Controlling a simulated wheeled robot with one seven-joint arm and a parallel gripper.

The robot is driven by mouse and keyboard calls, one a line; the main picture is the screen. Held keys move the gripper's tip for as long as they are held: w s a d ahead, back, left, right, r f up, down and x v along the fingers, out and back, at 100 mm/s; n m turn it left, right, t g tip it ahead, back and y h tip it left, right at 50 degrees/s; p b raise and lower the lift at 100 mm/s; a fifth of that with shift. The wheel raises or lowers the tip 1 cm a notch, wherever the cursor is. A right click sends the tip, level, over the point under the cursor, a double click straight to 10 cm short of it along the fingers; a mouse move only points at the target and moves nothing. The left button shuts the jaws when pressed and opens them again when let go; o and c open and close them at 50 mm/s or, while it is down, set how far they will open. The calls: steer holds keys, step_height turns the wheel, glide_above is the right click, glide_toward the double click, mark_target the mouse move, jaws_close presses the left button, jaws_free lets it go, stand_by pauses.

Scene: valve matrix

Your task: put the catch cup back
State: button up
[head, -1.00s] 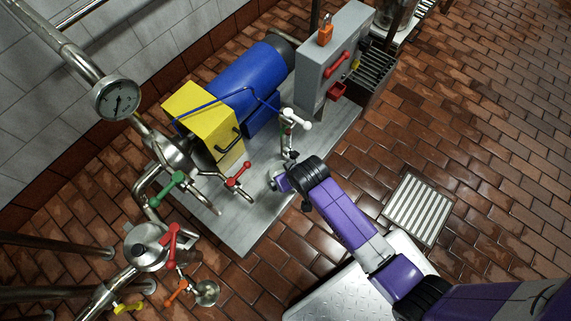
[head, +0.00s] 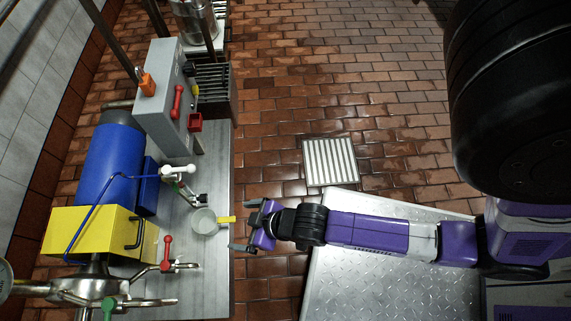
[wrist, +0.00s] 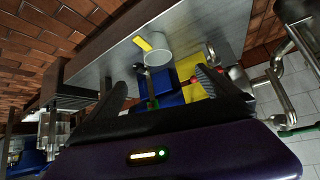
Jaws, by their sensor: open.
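The catch cup (head: 204,221) is a small grey round cup with a yellow tab handle (head: 226,219). It is on the grey metal plate, close to the outlet of the white-handled valve (head: 178,170); I cannot tell whether it is directly below that outlet. My gripper (head: 247,226) is open and empty, just right of the yellow tab, with a small gap between. In the wrist view the cup (wrist: 158,50) and its tab show beyond my spread fingers (wrist: 160,88).
The metal plate (head: 212,280) carries a blue motor (head: 112,160), a yellow guard (head: 85,232), a grey control box (head: 165,95) and a red-handled valve (head: 167,252). A floor drain grate (head: 330,161) lies right of it. Tiled floor between is clear.

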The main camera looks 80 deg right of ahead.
steer(key=s+r+t, duration=0.3)
steer(key=s+r, duration=0.3)
steer(key=r, duration=0.7)
steer(key=s+r+t, duration=0.3)
steer(key=s+r, duration=0.3)
steer(key=r, duration=0.6)
steer(key=shift+d+r+n, duration=0.3)
steer(key=shift+d+r, duration=0.1)
step_height(320, 180, up, 22)
steer(key=p, duration=2.2)
steer(key=shift+r+p, duration=0.25)
steer(key=shift+p, duration=0.1)
